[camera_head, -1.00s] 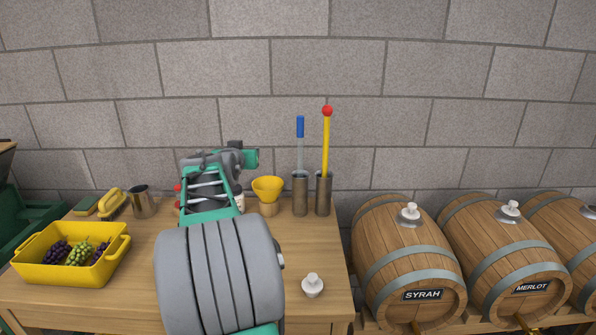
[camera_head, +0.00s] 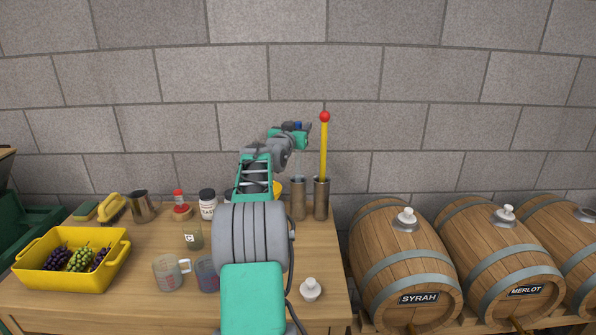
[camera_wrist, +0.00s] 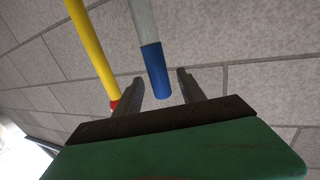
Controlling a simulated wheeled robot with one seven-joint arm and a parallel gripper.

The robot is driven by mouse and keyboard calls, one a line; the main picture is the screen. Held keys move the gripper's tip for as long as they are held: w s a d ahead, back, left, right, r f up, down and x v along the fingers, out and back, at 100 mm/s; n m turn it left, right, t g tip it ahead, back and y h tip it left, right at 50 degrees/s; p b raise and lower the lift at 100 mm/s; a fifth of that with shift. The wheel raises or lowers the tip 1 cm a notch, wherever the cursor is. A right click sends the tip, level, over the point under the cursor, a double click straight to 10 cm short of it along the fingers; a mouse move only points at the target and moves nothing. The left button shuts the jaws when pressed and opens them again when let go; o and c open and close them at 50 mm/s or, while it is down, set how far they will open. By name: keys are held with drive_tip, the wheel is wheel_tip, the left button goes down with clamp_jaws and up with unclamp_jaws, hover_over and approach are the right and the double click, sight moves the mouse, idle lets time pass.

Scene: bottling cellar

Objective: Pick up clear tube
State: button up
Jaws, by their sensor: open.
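The clear tube (camera_wrist: 143,18) has a blue end (camera_wrist: 155,70) and appears between the two fingers of my gripper (camera_wrist: 160,78) in the wrist view. The fingers are open, one on each side of the blue end, with visible gaps. In the head view my gripper (camera_head: 303,128) is at the height of the tube's top, above a metal cylinder (camera_head: 298,198), and a bit of blue shows there.
A yellow rod with a red ball (camera_head: 324,145) stands close to the right in another metal cylinder (camera_head: 321,200). Jugs, bottles and a yellow grape crate (camera_head: 60,280) occupy the table's left. Barrels (camera_head: 405,255) stand to the right. A block wall is behind.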

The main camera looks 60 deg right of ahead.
clamp_jaws()
idle(0.3)
idle(0.3)
wheel_tip(320, 180, up, 18)
drive_tip(key=p, duration=0.2)
drive_tip(key=shift+r, duration=0.1)
idle(0.4)
